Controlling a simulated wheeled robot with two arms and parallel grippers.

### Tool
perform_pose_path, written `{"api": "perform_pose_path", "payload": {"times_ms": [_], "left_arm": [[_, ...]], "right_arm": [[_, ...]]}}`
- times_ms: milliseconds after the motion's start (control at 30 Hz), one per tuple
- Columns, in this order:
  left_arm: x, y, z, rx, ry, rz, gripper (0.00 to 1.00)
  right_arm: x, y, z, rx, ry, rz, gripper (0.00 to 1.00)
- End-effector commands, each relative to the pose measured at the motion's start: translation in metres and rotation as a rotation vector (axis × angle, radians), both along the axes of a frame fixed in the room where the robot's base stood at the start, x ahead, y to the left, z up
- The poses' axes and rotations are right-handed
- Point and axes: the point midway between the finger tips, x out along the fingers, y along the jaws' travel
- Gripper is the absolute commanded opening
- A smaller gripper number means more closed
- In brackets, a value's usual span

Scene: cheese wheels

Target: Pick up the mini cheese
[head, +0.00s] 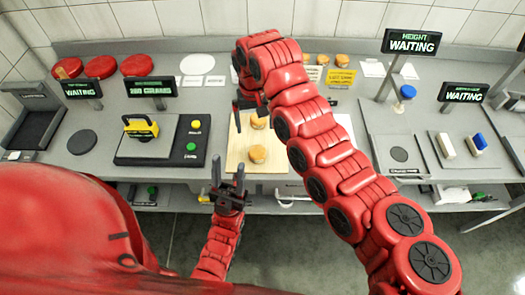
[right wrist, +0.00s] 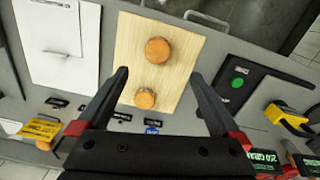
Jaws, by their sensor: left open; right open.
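Two small round orange-brown mini cheeses sit on a pale wooden board (head: 235,157). The nearer mini cheese (head: 258,154) is at the middle of the board and also shows in the right wrist view (right wrist: 158,50). The other mini cheese (head: 258,122) sits farther back, partly covered by my right gripper, and shows in the right wrist view (right wrist: 145,99). My right gripper (right wrist: 160,76) is open and empty above the board, its fingers either side of the cheeses in view. My left gripper (head: 228,176) is open and empty at the counter's front edge, left of the board.
A black scale unit (head: 160,150) with a yellow-handled block stands left of the board. Red wheels (head: 102,67) lie at the back left. More small cheeses (head: 342,60) stand behind a yellow sign (head: 341,78). Waiting displays (head: 411,42) and white and blue blocks are at right.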

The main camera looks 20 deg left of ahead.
Motion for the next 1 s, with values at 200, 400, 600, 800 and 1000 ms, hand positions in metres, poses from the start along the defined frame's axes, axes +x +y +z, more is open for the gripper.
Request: {"api": "perform_pose_path", "payload": {"times_ms": [200,400,600,800,1000], "left_arm": [[0.0,0.0,0.003,0.0,0.0,0.0,0.5],[0.0,0.0,-0.01,0.0,0.0,0.0,0.5],[0.0,0.0,-0.001,0.0,0.0,0.0,0.5],[0.0,0.0,0.003,0.0,0.0,0.0,0.5],[0.0,0.0,0.018,0.0,0.0,0.0,0.5]], "right_arm": [[-0.001,0.001,-0.041,0.001,0.004,0.0,1.0],[0.0,0.001,-0.075,0.001,0.0,0.0,1.0],[0.001,-0.001,-0.093,0.0,0.001,-0.001,1.0],[0.002,-0.001,-0.105,0.002,-0.001,-0.001,1.0],[0.005,-0.002,-0.12,-0.003,0.004,-0.001,1.0]]}}
